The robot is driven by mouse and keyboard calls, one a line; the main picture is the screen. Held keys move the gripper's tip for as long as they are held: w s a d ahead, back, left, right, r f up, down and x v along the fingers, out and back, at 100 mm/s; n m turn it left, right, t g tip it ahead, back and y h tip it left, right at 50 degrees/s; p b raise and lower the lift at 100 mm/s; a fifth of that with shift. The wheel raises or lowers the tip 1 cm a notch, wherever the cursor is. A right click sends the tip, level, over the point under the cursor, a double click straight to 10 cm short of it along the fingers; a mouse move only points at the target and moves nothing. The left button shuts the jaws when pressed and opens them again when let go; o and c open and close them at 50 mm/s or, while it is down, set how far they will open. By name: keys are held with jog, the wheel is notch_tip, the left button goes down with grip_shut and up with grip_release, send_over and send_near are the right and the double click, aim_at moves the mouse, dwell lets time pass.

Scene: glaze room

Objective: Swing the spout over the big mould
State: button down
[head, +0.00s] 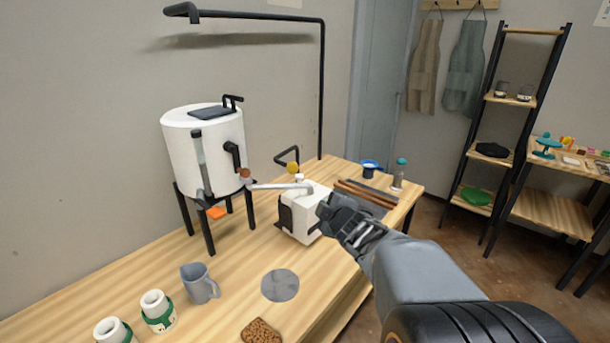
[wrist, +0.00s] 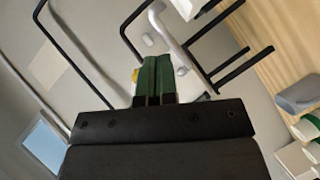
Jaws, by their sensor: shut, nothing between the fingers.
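A white tank (head: 205,150) stands on a black stand on the bench. A pale metal spout (head: 275,187) reaches right from its lower side. The spout's bent end appears over or just behind the top of a white block with dark sides, likely the big mould (head: 303,212); I cannot tell the exact alignment. My gripper (head: 325,207) is shut and empty, at the right of the block, near the spout's end. In the wrist view the green fingers (wrist: 157,65) are together, with the pale spout (wrist: 170,42) beyond them. Contact is not clear.
A grey jug (head: 200,284), two white pieces with green bands (head: 158,311), a grey disc (head: 280,286) and a brown sponge (head: 261,332) lie at the front. A black pipe frame (head: 321,90) rises behind.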

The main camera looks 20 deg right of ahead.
jog(key=r+n+t+y, duration=0.1)
jog(key=r+n+y, duration=0.1)
jog(key=n, duration=0.1)
jog(key=n+y+p, duration=0.3)
jog(key=n+y, duration=0.2)
jog(key=n, duration=0.1)
send_near(280, 187)
notch_tip(280, 187, up, 2)
jog(key=shift+t, duration=0.3)
jog(key=shift+w+d+f+p, duration=0.15)
jog(key=shift+w+d, duration=0.25)
jog(key=shift+w, duration=0.3)
jog(key=shift+w+d+r+p, duration=0.1)
jog(key=shift+w+d, duration=0.3)
jog(key=shift+w, duration=0.35)
jog(key=shift+w+d+f+p, duration=0.15)
jog(key=shift+w+d, duration=0.25)
jog(key=shift+w, duration=0.3)
jog(key=shift+w+a+r, duration=0.1)
